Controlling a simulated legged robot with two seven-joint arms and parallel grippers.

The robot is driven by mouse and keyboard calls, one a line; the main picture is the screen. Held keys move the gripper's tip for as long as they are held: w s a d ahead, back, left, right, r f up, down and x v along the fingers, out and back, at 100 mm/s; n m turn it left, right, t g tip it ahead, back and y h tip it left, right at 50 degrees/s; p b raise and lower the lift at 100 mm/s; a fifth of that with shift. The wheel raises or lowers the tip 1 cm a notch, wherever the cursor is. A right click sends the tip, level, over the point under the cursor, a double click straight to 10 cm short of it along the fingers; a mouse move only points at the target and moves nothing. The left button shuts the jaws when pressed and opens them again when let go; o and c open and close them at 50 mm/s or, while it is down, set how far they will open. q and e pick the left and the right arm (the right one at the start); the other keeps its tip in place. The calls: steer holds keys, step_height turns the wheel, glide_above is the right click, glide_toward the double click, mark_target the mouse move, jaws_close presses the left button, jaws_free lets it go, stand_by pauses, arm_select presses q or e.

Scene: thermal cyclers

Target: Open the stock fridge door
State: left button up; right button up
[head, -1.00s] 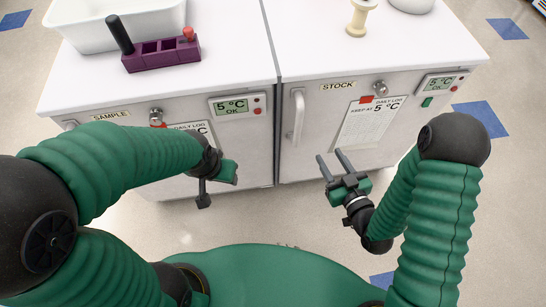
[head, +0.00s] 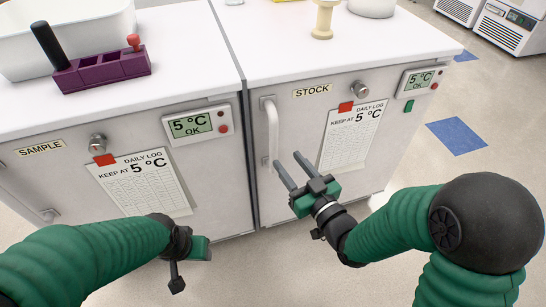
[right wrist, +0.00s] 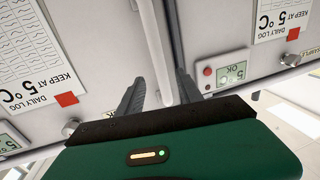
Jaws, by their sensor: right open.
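The stock fridge (head: 330,160) has a white door, which is shut, under a STOCK label (head: 312,90). Its vertical white handle (head: 272,130) is on the door's left side. My right gripper (head: 287,158) is open in front of the door, with its grey fingers pointing at the handle's lower part. In the right wrist view, which is upside down, the handle (right wrist: 154,45) lines up between the two open fingers (right wrist: 161,78). I cannot tell whether they touch it. My left gripper (head: 188,258) hangs low before the sample fridge, its jaws unclear.
The sample fridge (head: 60,190) stands close on the left. A purple rack (head: 102,70) and a white bin (head: 75,20) are on its top. A cream spool (head: 324,18) and a white bowl (head: 372,6) stand on the stock fridge. Floor is clear at right.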

mark_target(276, 145)
steer(key=x, duration=0.2)
steer(key=shift+w+a+r, duration=0.15)
steer(key=shift+w+a, duration=0.05)
steer(key=x, duration=0.6)
steer(key=shift+w, duration=0.15)
arm_select(q)
steer(key=shift+s+x, duration=0.25)
steer(key=shift+x, duration=0.75)
arm_select(e)
jaws_close()
arm_select(q)
steer(key=shift+f, duration=0.1)
